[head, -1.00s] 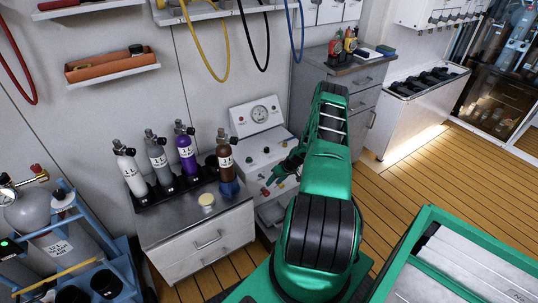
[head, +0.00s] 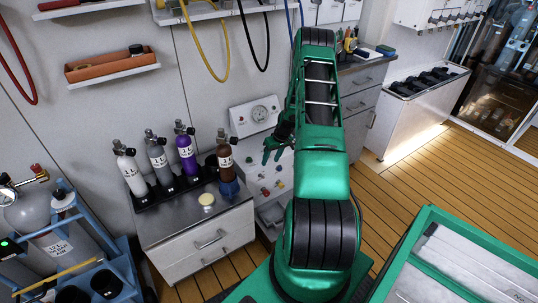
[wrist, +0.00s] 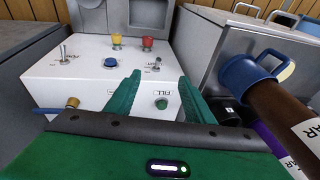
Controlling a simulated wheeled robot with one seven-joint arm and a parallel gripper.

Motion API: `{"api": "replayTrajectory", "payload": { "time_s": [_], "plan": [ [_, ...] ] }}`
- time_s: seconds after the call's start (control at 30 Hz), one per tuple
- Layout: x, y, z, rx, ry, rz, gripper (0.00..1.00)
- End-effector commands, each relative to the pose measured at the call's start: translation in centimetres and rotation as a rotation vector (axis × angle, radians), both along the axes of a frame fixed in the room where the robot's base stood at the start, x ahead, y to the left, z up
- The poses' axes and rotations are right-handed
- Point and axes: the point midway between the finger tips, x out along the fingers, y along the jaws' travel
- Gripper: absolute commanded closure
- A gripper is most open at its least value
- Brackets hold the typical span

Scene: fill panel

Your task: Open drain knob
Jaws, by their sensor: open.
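The fill panel (head: 255,178) is a white sloped console with a round gauge (head: 260,113). In the wrist view its face (wrist: 85,75) shows a green knob (wrist: 162,103) by an upside-down FILL label, a blue knob (wrist: 111,62), yellow (wrist: 117,40) and red (wrist: 148,42) knobs and toggle switches. I cannot tell which is the drain knob; no drain label is readable. My gripper (head: 274,148) is open above the panel, its fingers apart and empty. In the wrist view, the green knob shows between the fingers of my gripper (wrist: 158,82).
Several gas bottles (head: 185,148) stand on the steel-topped cabinet (head: 177,220) left of the panel. A brown bottle (wrist: 272,98) with a blue collar is close at right in the wrist view. A drawer cabinet (head: 360,95) stands right of the panel. Hoses hang above.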

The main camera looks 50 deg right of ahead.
Motion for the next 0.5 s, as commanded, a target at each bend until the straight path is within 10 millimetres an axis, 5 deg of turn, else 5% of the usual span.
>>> {"api": "replayTrajectory", "payload": {
  "time_s": [0.2, 0.5],
  "plan": [
    [-0.1, 0.7, 3.1, -0.015, 0.025, 0.006, 0.52],
    [-0.3, 1.1, 4.6, -0.02, 0.04, 0.005, 0.52]
  ]
}}
